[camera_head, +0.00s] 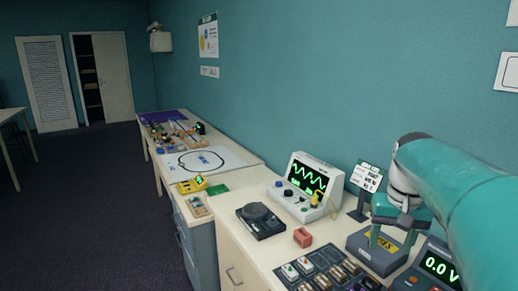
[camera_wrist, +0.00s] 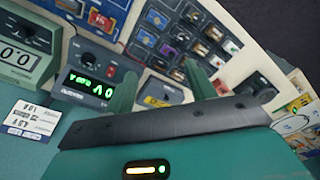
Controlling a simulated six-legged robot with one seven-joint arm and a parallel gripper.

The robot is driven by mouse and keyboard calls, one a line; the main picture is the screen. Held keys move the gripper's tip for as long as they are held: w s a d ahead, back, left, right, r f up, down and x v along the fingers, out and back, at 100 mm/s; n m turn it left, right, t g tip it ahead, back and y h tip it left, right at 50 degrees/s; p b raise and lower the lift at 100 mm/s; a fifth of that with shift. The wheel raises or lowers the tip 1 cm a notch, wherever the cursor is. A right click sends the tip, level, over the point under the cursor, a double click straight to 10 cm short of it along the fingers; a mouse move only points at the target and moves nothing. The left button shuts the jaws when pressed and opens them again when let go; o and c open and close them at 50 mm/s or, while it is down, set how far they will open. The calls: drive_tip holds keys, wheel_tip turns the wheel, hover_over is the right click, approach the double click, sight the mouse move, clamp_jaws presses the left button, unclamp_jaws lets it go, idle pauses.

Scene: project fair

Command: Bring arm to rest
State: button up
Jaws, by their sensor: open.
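My teal arm comes in from the right edge of the head view. My gripper (camera_head: 392,237) hangs at its end over the right part of the bench (camera_head: 232,233), pointing down. Its two green fingers stand apart, and nothing shows between them. In the wrist view my gripper (camera_wrist: 163,84) is also open. Beyond its fingers are a meter with a green display (camera_wrist: 92,86) and a tray of small parts (camera_wrist: 188,42). In the head view a grey box with a yellow label (camera_head: 377,251) lies just below and behind the fingers. I cannot tell the exact gap.
A white oscilloscope (camera_head: 306,185), a black round-topped device (camera_head: 260,220), a red block (camera_head: 302,237) and a small sign stand on the bench. A meter (camera_head: 437,266) is below my arm. A teal wall runs behind; the floor (camera_head: 100,215) at left is clear.

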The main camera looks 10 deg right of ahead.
drive_tip(key=s+a+f+n+t, duration=0.2)
drive_tip(key=s+a, duration=0.4)
drive_tip(key=a, duration=0.3)
drive_tip(key=s+a+f+n+t, duration=0.2)
drive_tip(key=s+a+f, duration=0.2)
drive_tip(key=a, duration=0.5)
drive_tip(key=s, duration=0.2)
drive_tip(key=shift+s+a+f+t, duration=0.2)
drive_tip(key=shift+s+f+t, duration=0.1)
drive_tip(key=shift+f+t, duration=0.1)
drive_tip(key=c, duration=0.4)
drive_tip(key=shift+d, duration=0.1)
drive_tip(key=shift+d, duration=0.1)
